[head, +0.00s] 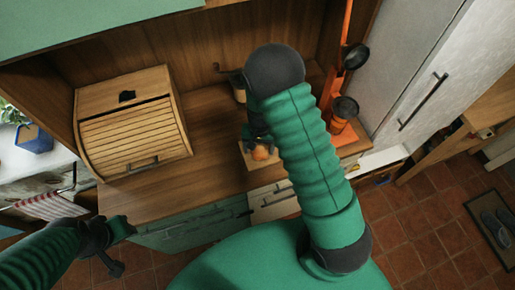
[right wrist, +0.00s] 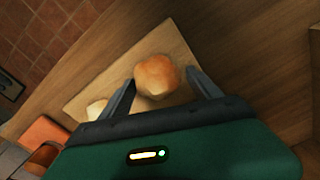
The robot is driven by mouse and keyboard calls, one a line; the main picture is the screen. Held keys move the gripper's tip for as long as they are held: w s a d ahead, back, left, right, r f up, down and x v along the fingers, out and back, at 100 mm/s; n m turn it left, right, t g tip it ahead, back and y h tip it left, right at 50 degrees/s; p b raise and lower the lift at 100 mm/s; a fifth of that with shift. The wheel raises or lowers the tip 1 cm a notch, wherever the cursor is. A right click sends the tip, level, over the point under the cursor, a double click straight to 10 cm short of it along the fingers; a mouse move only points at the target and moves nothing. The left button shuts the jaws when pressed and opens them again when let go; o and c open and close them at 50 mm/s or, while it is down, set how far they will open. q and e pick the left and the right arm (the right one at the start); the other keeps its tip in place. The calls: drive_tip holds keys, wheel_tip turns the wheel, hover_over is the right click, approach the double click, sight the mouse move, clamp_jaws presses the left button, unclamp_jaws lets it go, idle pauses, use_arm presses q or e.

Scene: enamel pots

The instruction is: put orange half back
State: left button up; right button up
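A rounded orange-brown piece (right wrist: 156,76), which looks like the orange half, rests on a light wooden board (right wrist: 178,42). In the head view the piece (head: 262,153) shows at the board's (head: 256,164) front part. My right gripper (right wrist: 161,78) is open, with one finger on each side of the piece; a gap shows at the right finger. In the head view my right gripper (head: 258,138) is partly hidden by its own arm. A second, paler piece (right wrist: 96,108) lies on the board, partly behind the left finger. My left gripper (head: 118,245) is low at the left, its opening unclear.
A wooden bread box (head: 135,128) with a slatted front stands on the counter (head: 205,150) at the left. An orange stand (head: 340,125) with dark ladles is at the right. A mug-like container (head: 238,90) is behind. Counter between box and board is clear.

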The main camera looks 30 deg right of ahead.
sight(256, 150)
drive_tip(key=shift+s+f, duration=0.15)
drive_tip(key=shift+s, duration=0.05)
drive_tip(key=shift+a, duration=0.9)
use_arm(q)
drive_tip(key=shift+a+f, duration=0.1)
drive_tip(key=shift+a, duration=0.4)
use_arm(e)
drive_tip(key=shift+d, duration=0.4)
drive_tip(key=shift+w+r, duration=0.1)
drive_tip(key=shift+r, duration=0.25)
wheel_tip(256, 150, up, 12)
use_arm(q)
drive_tip(key=shift+b+x, duration=0.8)
drive_tip(key=shift+x, duration=0.05)
use_arm(e)
drive_tip(key=s+a+r+n+t, duration=0.2)
drive_tip(key=s+a+n, duration=0.5)
drive_tip(key=s, duration=0.2)
drive_tip(key=shift+s+a, duration=0.3)
drive_tip(key=shift+a, duration=0.05)
